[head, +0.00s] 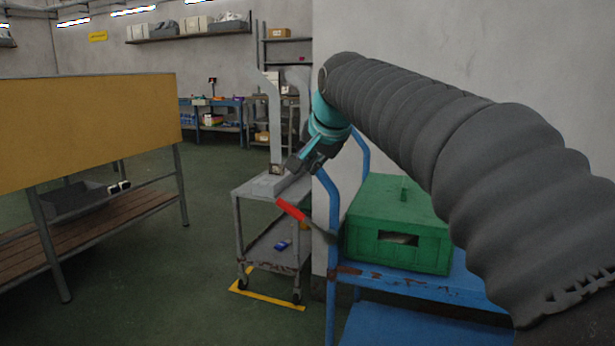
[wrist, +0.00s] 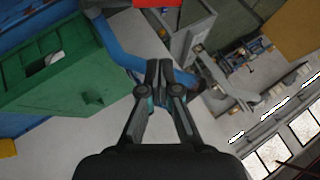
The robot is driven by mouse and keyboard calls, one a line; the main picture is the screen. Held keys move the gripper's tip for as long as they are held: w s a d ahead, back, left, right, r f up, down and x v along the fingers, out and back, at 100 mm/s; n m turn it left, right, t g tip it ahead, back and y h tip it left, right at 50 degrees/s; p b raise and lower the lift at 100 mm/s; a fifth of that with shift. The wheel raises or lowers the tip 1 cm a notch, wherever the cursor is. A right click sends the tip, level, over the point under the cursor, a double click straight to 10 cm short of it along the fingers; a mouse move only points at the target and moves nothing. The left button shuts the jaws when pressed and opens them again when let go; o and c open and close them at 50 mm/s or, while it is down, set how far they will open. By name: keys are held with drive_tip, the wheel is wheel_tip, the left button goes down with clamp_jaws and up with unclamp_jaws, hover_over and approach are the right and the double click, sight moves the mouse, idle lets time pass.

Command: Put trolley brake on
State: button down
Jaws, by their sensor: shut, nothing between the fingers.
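A red lever (head: 291,209) slants down to the right, with a dark lower end beside the post of the blue trolley (head: 333,222). It overlaps the grey trolley (head: 240,217) in the head view, and I cannot tell which of the two bears it. A red part also shows at the top edge of the wrist view (wrist: 157,3). My gripper (head: 294,164) is above the lever in the head view, apart from it. In the wrist view its fingers (wrist: 159,70) are together and empty, with a blue rail (wrist: 119,53) behind them.
A green box (head: 397,222) stands on the blue trolley close to my arm. A yellow-panelled table (head: 85,130) is at left. Green floor between is clear.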

hover_over(296, 211)
drive_tip(key=d, duration=0.2)
drive_tip(key=f, duration=0.6)
drive_tip(key=shift+s+d+b, duration=0.2)
drive_tip(key=shift+s+b, duration=0.05)
drive_tip(key=shift+b, duration=0.05)
drive_tip(key=f, duration=0.1)
drive_tip(key=a+f, duration=0.1)
drive_tip(key=shift+w+a+f+b, duration=0.15)
drive_tip(key=shift+a+f+b, duration=0.15)
drive_tip(key=shift+f, duration=0.05)
drive_tip(key=shift+a+f, duration=0.3)
drive_tip(key=shift+f, duration=0.2)
drive_tip(key=shift+w, duration=0.1)
